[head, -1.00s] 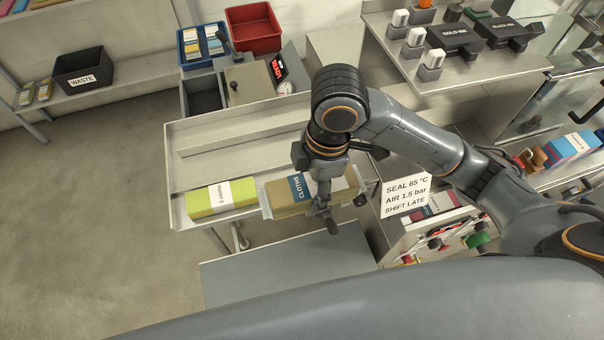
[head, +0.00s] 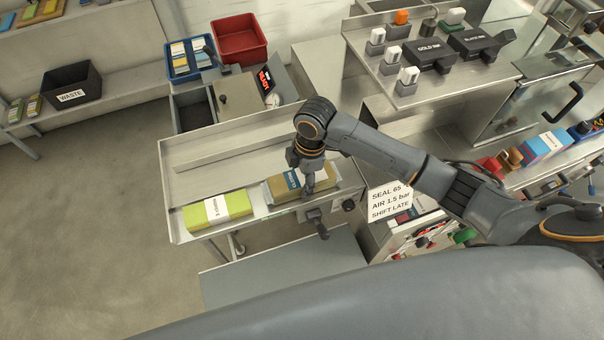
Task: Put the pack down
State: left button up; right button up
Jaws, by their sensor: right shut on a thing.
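The pack (head: 280,191), olive-brown with a blue label and clear film ends, is at the right part of the metal table (head: 185,160). It lies level, right of a green pack (head: 218,211) with a white band, with a small gap between them. My right gripper (head: 309,190) comes down from above and is shut on the pack, hiding part of its top and right end. The pack is low at the table surface; whether it touches is hard to tell. My left gripper is not in view.
A sign (head: 388,199) and a machine stand right of the table. A grey lower surface (head: 290,270) lies in front. Behind are a red bin (head: 238,42), a blue bin (head: 180,68) and a black waste bin (head: 80,84). The table's left part behind the green pack is clear.

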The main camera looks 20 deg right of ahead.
jog(key=shift+f, duration=0.1)
jog(key=shift+f, duration=0.1)
jog(key=o, duration=1.2)
jog(key=shift+c, duration=0.2)
jog(key=shift+r, duration=0.25)
jog(key=shift+w+r, duration=0.1)
jog(key=shift+r, duration=0.2)
jog(key=r+b, duration=0.1)
jog(key=r, duration=0.2)
jog(key=d+r+b, duration=0.1)
jog(key=r, duration=0.3)
jog(key=r+b, duration=0.1)
jog(key=r, duration=0.2)
jog(key=shift+d+r+b, duration=0.15)
jog(key=shift+r+b, duration=0.1)
jog(key=shift+b, duration=0.1)
jog(key=shift+r, duration=0.4)
